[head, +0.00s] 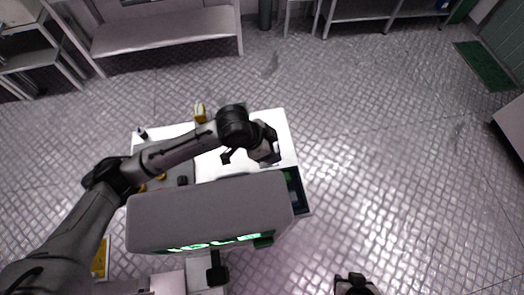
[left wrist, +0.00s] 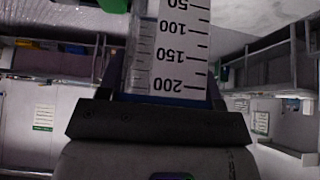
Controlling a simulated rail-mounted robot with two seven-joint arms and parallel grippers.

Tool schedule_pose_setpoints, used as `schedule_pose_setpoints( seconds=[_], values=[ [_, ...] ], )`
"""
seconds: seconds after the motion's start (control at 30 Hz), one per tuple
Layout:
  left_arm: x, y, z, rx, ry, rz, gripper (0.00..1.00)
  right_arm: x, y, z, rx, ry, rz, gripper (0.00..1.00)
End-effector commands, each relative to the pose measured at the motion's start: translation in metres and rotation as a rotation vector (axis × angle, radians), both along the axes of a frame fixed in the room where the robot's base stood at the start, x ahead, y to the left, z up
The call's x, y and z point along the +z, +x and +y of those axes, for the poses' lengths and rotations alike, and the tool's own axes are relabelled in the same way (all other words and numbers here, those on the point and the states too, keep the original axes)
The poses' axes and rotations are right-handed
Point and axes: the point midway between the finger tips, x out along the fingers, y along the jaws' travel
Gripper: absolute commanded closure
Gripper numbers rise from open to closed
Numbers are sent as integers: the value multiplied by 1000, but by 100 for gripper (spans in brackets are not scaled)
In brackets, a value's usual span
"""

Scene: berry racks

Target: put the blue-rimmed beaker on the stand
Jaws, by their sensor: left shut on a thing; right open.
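The beaker (left wrist: 182,45) fills the upper middle of the left wrist view, clear with a white scale whose numbers appear upside down. A strip of blue rim (left wrist: 205,103) shows at its lower end, against my gripper. My left gripper (head: 266,150) is shut on the beaker, above the right part of the white table in the head view; the beaker is hard to make out there. My right gripper (head: 355,285) is open and apart from the table, at the bottom edge of the head view. I cannot make out the stand for certain.
The white table (head: 285,125) carries a yellow item (head: 199,113) at its back edge and a small dark item (head: 142,134) at its left. My arm and a large grey block hide much of it. A bench (head: 165,32) stands behind; the floor to the right is clear.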

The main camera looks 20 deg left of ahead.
Motion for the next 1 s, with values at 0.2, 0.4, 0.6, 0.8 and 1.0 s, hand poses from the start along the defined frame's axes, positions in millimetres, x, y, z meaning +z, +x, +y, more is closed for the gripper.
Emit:
schedule_pose_setpoints(
  seconds=[0.2, 0.4, 0.6, 0.8, 1.0],
  values=[
    [-14, 7, 22, 2, -1, 0, 64, -3, 0, -1, 3, -4, 0, 57],
    [-18, 8, 26, -1, -1, 0, 64, -4, 0, -2, 6, -8, 0, 57],
    [-40, 8, 26, 1, 0, 3, 64, -8, 0, -2, 6, -8, 0, 57],
    [-57, 8, 26, -1, 0, 1, 64, -10, 0, -2, 5, -8, 0, 57],
    [-56, 8, 26, -1, -1, -1, 64, -10, 0, -1, 3, -4, 0, 57]
  ],
)
